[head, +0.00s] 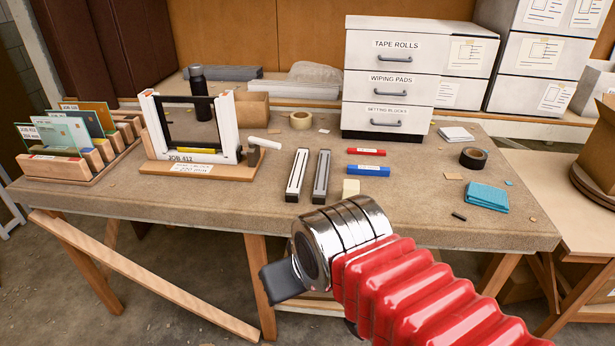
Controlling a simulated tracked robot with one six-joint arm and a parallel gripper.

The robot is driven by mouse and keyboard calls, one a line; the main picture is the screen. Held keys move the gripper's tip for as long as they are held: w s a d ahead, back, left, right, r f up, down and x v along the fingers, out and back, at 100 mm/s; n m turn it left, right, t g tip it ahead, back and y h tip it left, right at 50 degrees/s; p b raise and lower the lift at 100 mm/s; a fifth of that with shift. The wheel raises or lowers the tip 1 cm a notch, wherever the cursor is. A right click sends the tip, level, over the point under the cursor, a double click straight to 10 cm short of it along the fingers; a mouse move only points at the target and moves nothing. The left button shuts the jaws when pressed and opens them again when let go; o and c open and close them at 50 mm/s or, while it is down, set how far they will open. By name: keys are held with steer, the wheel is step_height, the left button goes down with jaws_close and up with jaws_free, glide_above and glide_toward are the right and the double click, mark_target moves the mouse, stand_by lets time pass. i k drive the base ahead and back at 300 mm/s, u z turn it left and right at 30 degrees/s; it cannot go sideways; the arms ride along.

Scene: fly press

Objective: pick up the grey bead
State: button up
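Two long, narrow grey-toned pieces lie side by side near the middle of the bench. The left piece (298,174) is paler, and the right piece (321,176) is darker grey. Either may be the grey bead; I cannot tell which. My gripper (281,283) is low in the picture, in front of the bench's front edge and below both pieces in the view. Only a dark, blocky part of it shows past the chrome wrist, so its opening is hidden. I see nothing held in it.
A white frame (228,125) stands upright on a wooden base at left, beside a rack of panes (60,167). Red (366,151) and blue (368,171) blocks and a cream block (351,188) lie right of the pieces. White drawers (390,90) stand behind. The right-front bench is mostly clear.

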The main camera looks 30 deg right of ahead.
mark_target(320, 190)
steer(key=z, duration=0.05)
steer(key=i, duration=1)
steer(key=u, duration=0.05)
